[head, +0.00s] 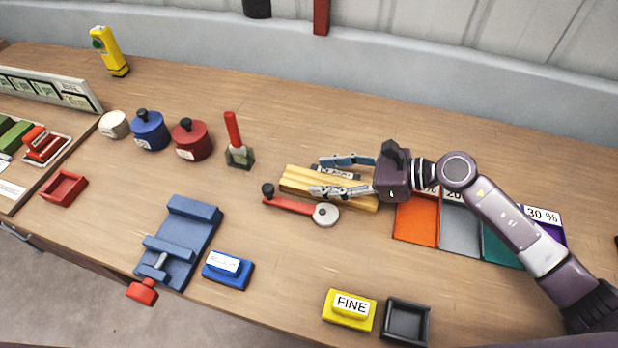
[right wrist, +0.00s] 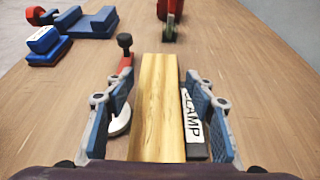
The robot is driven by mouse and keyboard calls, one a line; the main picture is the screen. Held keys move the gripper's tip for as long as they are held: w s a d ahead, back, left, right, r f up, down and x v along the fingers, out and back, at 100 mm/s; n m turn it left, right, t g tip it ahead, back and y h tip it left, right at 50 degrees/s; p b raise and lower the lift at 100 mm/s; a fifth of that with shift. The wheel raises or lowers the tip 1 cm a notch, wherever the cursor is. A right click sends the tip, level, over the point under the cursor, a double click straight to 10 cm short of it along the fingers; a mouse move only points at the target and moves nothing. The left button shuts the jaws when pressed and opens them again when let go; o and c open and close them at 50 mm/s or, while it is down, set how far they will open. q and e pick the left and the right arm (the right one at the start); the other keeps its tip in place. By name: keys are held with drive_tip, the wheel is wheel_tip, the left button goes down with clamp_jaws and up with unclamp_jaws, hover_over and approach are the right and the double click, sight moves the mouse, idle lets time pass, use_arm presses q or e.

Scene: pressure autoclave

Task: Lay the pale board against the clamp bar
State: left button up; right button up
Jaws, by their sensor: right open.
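The pale board (head: 300,184) lies on the workbench, its length running left to right in the head view. It also shows in the right wrist view (right wrist: 157,100), pointing away from me. The dark clamp bar, labelled CLAMP (right wrist: 193,122), lies along the board's right side there, very close; I cannot tell if they touch. In the head view the bar (head: 338,172) is partly hidden by my fingers. A red lever (head: 287,203) with a round grey disc (head: 326,214) is on the board's other side. My right gripper (head: 335,177) is open, fingers either side of the board.
Orange and grey panels (head: 416,220) lie right of the board, under my arm. A blue vise (head: 182,240), blue block (head: 228,268), yellow FINE block (head: 349,310) and black tray (head: 405,322) are toward the front. Red and blue pots (head: 191,140) stand back left.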

drive_tip(key=b+v, duration=0.1)
drive_tip(key=v, duration=0.4)
drive_tip(key=shift+s+d, duration=0.15)
drive_tip(key=shift+d, duration=0.2)
drive_tip(key=shift+s+d+r, duration=0.1)
drive_tip(key=shift+d+r, duration=0.25)
